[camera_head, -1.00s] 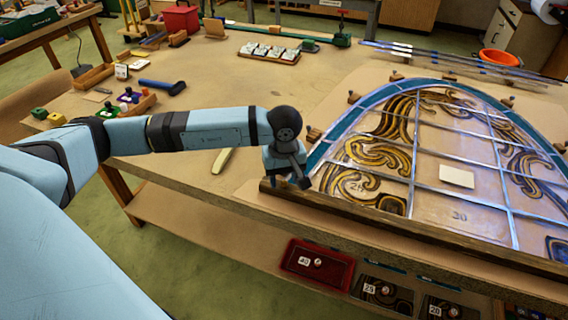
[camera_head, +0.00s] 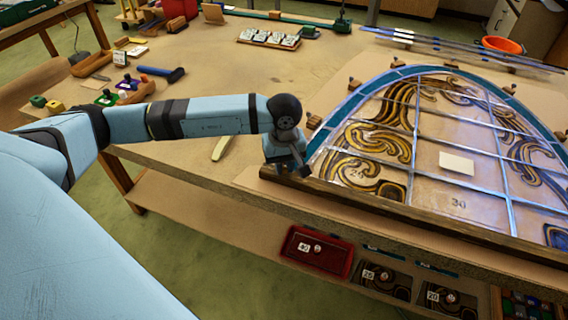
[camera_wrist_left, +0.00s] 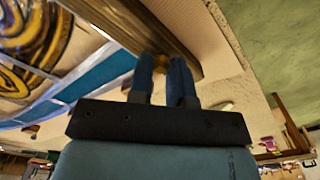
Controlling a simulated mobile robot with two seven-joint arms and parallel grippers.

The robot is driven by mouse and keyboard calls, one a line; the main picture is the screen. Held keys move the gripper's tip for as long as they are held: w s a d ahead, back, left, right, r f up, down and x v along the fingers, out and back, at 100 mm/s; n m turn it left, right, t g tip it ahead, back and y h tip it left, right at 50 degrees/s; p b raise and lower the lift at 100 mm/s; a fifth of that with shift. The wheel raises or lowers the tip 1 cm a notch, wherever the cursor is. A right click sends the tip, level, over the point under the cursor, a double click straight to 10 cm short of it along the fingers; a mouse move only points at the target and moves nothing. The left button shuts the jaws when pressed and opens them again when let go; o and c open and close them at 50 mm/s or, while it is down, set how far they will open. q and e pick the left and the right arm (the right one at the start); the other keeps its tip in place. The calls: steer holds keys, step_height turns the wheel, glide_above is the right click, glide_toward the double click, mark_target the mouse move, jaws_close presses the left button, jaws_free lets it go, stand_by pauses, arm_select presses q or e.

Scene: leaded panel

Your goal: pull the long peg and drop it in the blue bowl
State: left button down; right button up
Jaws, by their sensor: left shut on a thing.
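My left gripper (camera_head: 290,171) is at the near left corner of the leaded panel (camera_head: 425,160), by the end of the dark wooden rail (camera_head: 400,212). In the left wrist view the two fingers (camera_wrist_left: 167,68) are close together on a small orange-brown wooden piece (camera_wrist_left: 161,62), apparently the peg. Most of it is hidden by the fingers, so its length cannot be told. It is right beside the rail. Several other wooden pegs, one of them at the upper left (camera_head: 355,84), stand around the panel's curved edge. No blue bowl is in view. My right gripper is not in view.
An orange bowl (camera_head: 503,45) is at the far right. Red and dark trays (camera_head: 318,250) sit on the shelf below the bench. A blue-handled tool (camera_head: 162,72), a tray of white pieces (camera_head: 268,39) and a pale tool (camera_head: 221,148) lie on the bench. The bench middle is mostly clear.

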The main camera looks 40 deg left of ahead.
mark_target(284, 168)
arm_select(q)
steer(key=shift+r, duration=0.15)
steer(key=shift+r+p, duration=0.5)
steer(key=shift+r, duration=1)
steer(key=shift+r, duration=0.1)
steer(key=shift+r+p, duration=0.95)
steer(key=shift+r, duration=1.6)
